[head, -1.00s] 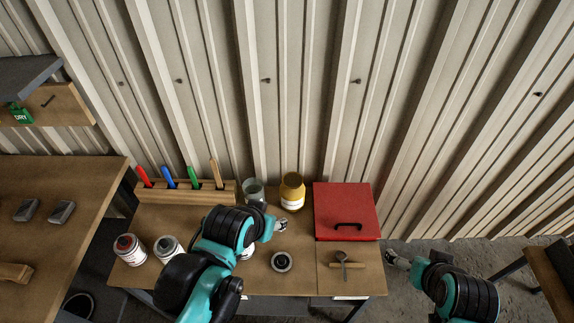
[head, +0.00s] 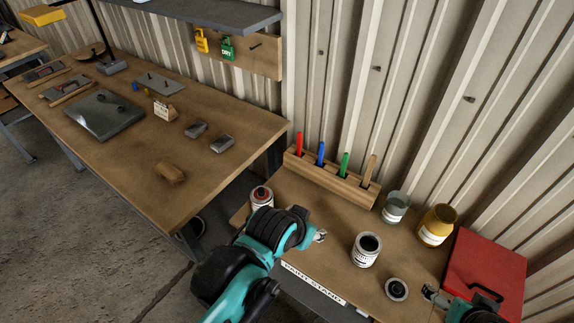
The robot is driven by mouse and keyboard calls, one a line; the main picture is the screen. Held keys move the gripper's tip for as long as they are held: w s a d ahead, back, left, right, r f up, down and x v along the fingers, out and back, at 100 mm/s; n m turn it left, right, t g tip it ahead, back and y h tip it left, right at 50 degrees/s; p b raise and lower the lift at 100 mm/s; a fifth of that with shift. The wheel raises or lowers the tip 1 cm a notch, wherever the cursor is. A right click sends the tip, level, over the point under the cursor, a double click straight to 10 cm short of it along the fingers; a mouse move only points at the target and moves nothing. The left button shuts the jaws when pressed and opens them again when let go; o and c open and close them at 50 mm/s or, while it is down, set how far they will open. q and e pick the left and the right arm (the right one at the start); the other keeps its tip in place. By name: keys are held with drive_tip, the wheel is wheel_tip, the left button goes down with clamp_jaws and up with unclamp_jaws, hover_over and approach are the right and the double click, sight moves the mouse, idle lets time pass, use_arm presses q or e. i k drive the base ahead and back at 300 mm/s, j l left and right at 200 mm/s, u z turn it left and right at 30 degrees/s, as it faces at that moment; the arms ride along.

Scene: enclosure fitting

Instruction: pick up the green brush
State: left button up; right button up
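The green brush (head: 344,163) stands upright in a slot of the wooden brush rack (head: 330,180) at the back of the paint stand, in the head view. It is between the blue brush (head: 321,153) and the wooden-handled brush (head: 369,168); a red brush (head: 299,145) is at the left end. Only the handles show; the lower ends are hidden in the rack. My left gripper (head: 321,236) is in front of the rack, apart from the brushes, and looks empty. My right gripper (head: 430,292) is at the right near the red box. Both fingertips are too small to tell their opening.
A white can (head: 365,250), an open dark-topped can (head: 397,289), a glass jar (head: 395,207) and a yellow can (head: 437,225) stand right of my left gripper. A red-topped can (head: 262,197) is behind my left arm. A red box (head: 486,270) is at the right.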

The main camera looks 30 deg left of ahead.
sight(346, 159)
drive_tip(key=j+u, duration=0.4)
drive_tip(key=u, duration=1.65)
drive_tip(key=z, duration=1.6)
drive_tip(key=i+j+z, duration=0.2)
drive_tip(key=j+z, duration=0.15)
drive_tip(key=j, duration=0.2)
drive_tip(key=i+j+z, duration=0.2)
drive_tip(key=j, duration=0.15)
